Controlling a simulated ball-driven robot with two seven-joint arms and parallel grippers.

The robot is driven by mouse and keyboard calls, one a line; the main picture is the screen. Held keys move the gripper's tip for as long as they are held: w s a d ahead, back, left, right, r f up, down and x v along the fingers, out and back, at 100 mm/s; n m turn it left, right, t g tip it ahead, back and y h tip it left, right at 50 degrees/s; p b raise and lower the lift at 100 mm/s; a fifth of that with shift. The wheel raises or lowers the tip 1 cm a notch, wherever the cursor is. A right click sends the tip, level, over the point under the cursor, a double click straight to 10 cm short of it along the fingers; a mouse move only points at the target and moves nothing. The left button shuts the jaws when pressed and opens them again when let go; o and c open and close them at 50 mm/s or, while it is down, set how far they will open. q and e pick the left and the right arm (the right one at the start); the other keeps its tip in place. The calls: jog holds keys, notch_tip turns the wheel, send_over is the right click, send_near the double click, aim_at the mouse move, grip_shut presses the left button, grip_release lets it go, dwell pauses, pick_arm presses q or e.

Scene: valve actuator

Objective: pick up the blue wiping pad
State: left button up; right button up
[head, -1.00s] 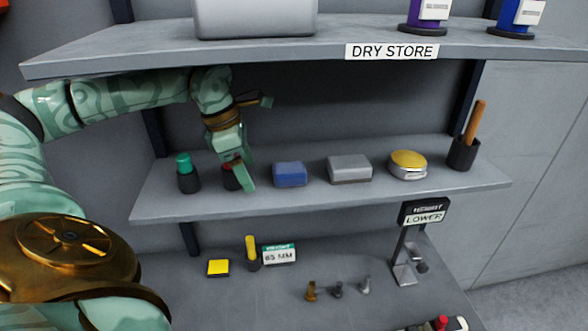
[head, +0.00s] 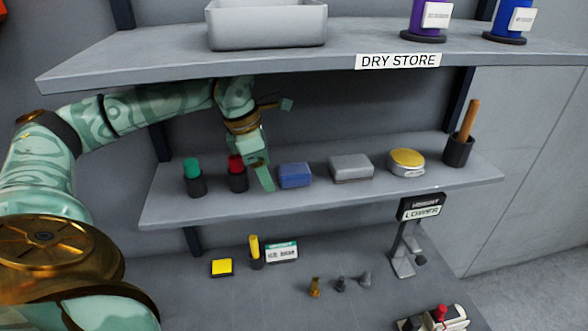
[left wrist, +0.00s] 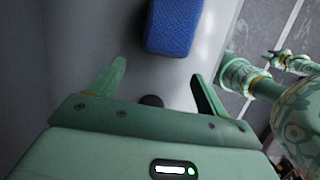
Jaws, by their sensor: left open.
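The blue wiping pad (head: 295,175) lies on the middle shelf, between a red-capped container and a grey block. My left gripper (head: 266,180) is just left of the pad in the head view, pointing down, close to its left side. I cannot tell from that view whether a finger touches it. In the left wrist view the left gripper (left wrist: 158,85) is open, with nothing between its fingers. The pad (left wrist: 173,25) is beyond the fingertips there, cut by the top edge. Part of my other arm shows small at the right of the wrist view; its jaw state is unclear.
The upper shelf (head: 200,66) overhangs my left arm.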

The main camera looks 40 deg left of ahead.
aim_at(292, 169)
pick_arm(q)
jog(key=shift+w+d+r, duration=0.1)
jog(key=shift+w+d, duration=0.4)
jog(key=shift+w, duration=0.05)
jog(key=w+d+p, duration=0.1)
jog(key=w+d, duration=0.1)
jog(key=w, duration=0.1)
jog(key=shift+w+d+p, duration=0.2)
jog(key=shift+d+p, duration=0.15)
jog(key=shift+p, duration=0.05)
jog(key=shift+w+d+f, duration=0.1)
jog(key=shift+w+f, duration=0.05)
jog(key=shift+f, duration=0.55)
jog(key=shift+s, duration=0.2)
jog(key=c, duration=0.5)
jog(key=shift+w, duration=0.1)
jog(key=c, duration=0.6)
jog(key=shift+o, duration=0.2)
